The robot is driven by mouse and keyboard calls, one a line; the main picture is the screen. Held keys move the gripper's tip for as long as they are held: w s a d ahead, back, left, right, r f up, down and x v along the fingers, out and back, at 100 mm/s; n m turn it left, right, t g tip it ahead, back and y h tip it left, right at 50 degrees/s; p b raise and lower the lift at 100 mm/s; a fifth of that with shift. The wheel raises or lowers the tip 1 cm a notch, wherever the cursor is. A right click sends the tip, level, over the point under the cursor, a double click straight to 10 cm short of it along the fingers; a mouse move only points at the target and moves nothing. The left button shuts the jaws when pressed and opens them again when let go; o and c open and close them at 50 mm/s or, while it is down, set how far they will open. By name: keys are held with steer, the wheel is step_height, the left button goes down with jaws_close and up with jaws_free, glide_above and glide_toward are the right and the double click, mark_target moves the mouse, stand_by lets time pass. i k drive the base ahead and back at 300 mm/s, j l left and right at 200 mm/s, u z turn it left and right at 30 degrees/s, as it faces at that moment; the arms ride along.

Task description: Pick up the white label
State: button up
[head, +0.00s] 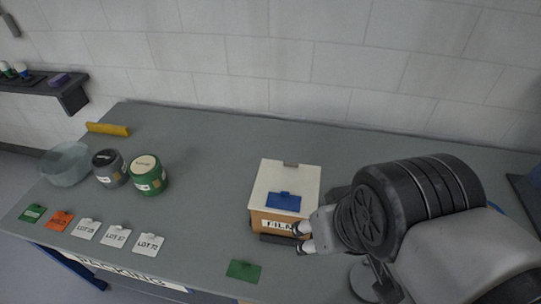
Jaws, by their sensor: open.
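Three white labels lie flat in the front-left row on the grey table: a left one (86,229), a middle one (116,235) and a right one (148,244). Each has dark "LOT" lettering, and the digits are hard to read. My gripper (303,237) is far to their right, at the front right corner of a box marked "FILM" (272,222). Its fingertips are apart, with no label seen between them. I cannot tell whether it touches the box. My arm hides part of the table on the right.
An orange label (60,220) and a green label (33,213) continue the row leftward. Another green label (243,270) lies near the front edge. A blue tag (283,201) is on the box. A green jar (147,175), dark jar (109,168) and clear bowl (65,164) stand behind the row.

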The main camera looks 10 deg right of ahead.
mark_target(117, 236)
steer(key=u, duration=1.5)
steer(key=z, duration=1.55)
steer(key=u, duration=1.55)
steer(key=i+j+z, duration=0.1)
steer(key=z, duration=0.3)
steer(key=i+j+z, duration=0.15)
steer(key=z, duration=0.3)
steer(key=j+z, duration=0.15)
steer(key=z, duration=0.25)
steer(key=i+j+z, duration=0.1)
steer(key=j+z, duration=0.15)
steer(key=z, duration=0.15)
